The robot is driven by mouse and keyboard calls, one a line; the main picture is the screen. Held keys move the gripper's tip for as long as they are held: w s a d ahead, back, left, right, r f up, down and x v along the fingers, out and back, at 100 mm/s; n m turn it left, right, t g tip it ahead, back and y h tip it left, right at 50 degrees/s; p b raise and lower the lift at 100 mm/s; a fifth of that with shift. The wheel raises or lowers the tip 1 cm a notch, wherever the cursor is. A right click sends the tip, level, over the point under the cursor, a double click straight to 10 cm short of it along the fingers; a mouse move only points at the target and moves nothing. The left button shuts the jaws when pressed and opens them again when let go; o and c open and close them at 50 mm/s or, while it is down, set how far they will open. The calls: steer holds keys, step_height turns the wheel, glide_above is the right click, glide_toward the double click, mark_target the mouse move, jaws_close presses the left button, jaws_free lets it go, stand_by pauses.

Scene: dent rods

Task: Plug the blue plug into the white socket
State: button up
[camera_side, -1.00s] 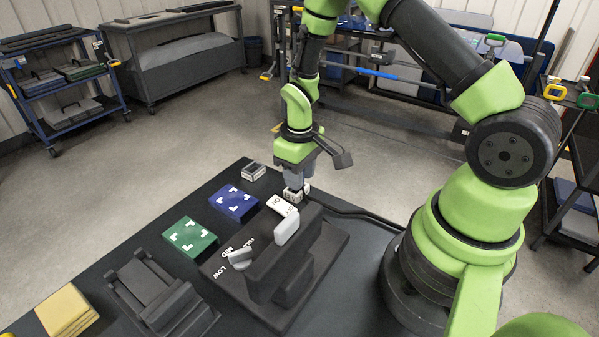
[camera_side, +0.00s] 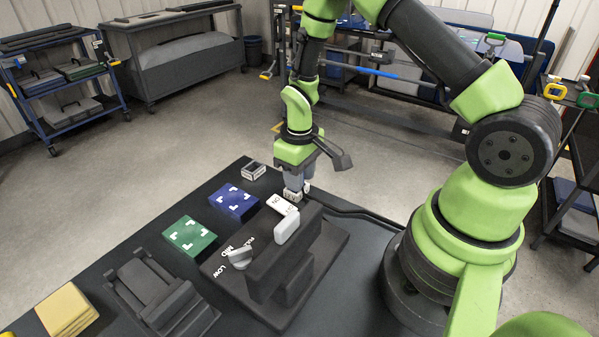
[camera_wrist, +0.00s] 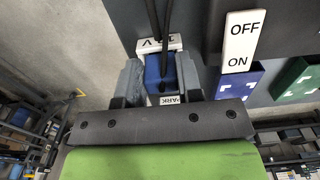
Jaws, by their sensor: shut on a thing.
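My gripper (camera_side: 297,184) is shut on the blue plug (camera_wrist: 153,70), which shows between the two grey fingers in the wrist view. The fingers hide the plug in the side view. The white socket (camera_side: 291,195) is directly below the fingertips in the side view. Its white top edge with dark lettering (camera_wrist: 147,45) shows beside the plug in the wrist view. The plug is at the socket, but I cannot tell how deep it sits. Dark cables run from the plug's area toward the top of the wrist view.
The parking holder (camera_side: 254,170) is at the table's far edge; its PARK label (camera_wrist: 168,100) shows in the wrist view. A white ON/OFF switch (camera_side: 281,204), blue block (camera_side: 235,202), green block (camera_side: 190,236) and dark lever stand (camera_side: 285,265) are close by.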

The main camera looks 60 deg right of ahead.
steer(key=shift+f, duration=0.3)
steer(key=o, duration=1.5)
steer(key=shift+r, duration=3.5)
steer(key=shift+r, duration=0.1)
steer(key=s+a+r+m+t, duration=0.1)
steer(key=s+a+r+t, duration=0.1)
steer(key=r, duration=0.6)
steer(key=s+a+r+m+t, duration=0.1)
steer(key=s+a+r+t, duration=0.15)
steer(key=r, duration=0.45)
steer(key=s+a+r+m+t+y, duration=0.1)
steer(key=s+a+r, duration=0.1)
steer(key=s, duration=0.3)
steer(key=s+a+r+m+t+y, duration=0.1)
steer(key=s+r, duration=0.3)
steer(key=s, duration=0.2)
steer(key=shift+a+r+t, duration=0.2)
steer(key=shift+a+t, duration=0.15)
steer(key=shift+a, duration=0.05)
